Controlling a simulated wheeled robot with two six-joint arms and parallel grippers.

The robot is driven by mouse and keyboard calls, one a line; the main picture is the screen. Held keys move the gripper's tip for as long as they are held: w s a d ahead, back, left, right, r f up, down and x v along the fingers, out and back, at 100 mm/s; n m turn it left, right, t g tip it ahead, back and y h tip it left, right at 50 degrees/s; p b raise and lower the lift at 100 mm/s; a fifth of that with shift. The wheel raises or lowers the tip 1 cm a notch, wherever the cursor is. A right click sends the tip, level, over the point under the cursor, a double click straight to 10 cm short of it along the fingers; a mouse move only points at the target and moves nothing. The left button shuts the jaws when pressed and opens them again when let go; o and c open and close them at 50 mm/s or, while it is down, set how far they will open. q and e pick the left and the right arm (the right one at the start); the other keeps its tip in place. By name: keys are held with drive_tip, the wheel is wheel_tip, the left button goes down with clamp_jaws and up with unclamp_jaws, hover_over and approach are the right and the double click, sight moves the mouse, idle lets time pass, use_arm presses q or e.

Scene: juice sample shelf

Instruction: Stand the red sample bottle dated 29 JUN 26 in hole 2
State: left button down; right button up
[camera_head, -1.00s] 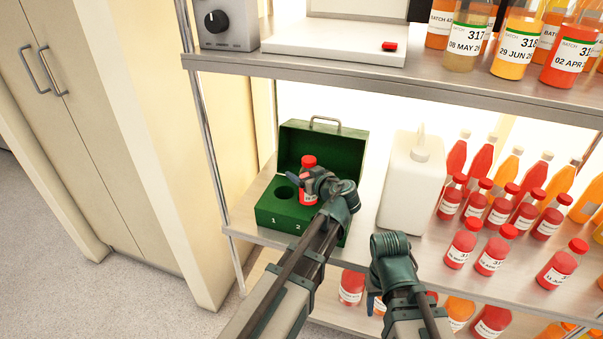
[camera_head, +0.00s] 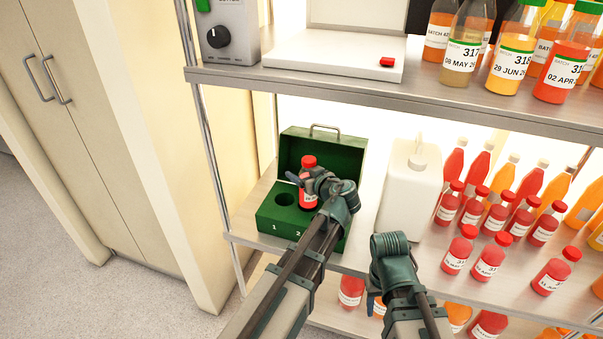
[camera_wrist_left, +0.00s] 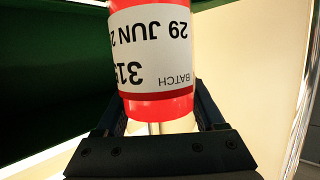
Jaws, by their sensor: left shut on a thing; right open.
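My left gripper (camera_head: 316,184) is shut on a red bottle (camera_head: 307,199) with a red cap, held upright over the right part of the green box. In the left wrist view the bottle (camera_wrist_left: 152,92) sits between the fingers, its label upside down, reading "29 JUN 2…" and a batch number starting 31. The green box (camera_head: 268,222) has its lid open at the back and is numbered 1 and 2 on its front. Hole 1 (camera_head: 285,199) is empty. Hole 2 is hidden behind bottle and gripper; I cannot tell whether the bottle's base is inside it. My right gripper (camera_head: 375,303) is open, low before the shelf.
A white jug (camera_head: 408,195) stands right of the box. Several red and orange bottles (camera_head: 487,260) crowd the shelf further right. The upper shelf's edge (camera_head: 380,99) runs above. A shelf post (camera_head: 214,160) stands left of the box. More bottles stand on the lower shelf.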

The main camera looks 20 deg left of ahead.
use_arm(q)
drive_tip(key=shift+f+b, duration=2.3)
drive_tip(key=shift+b, duration=0.05)
idle(0.7)
drive_tip(key=shift+r, duration=0.1)
drive_tip(key=shift+r+p, duration=2.25)
drive_tip(key=shift+p, duration=0.15)
unclamp_jaws()
drive_tip(key=shift+s, duration=0.1)
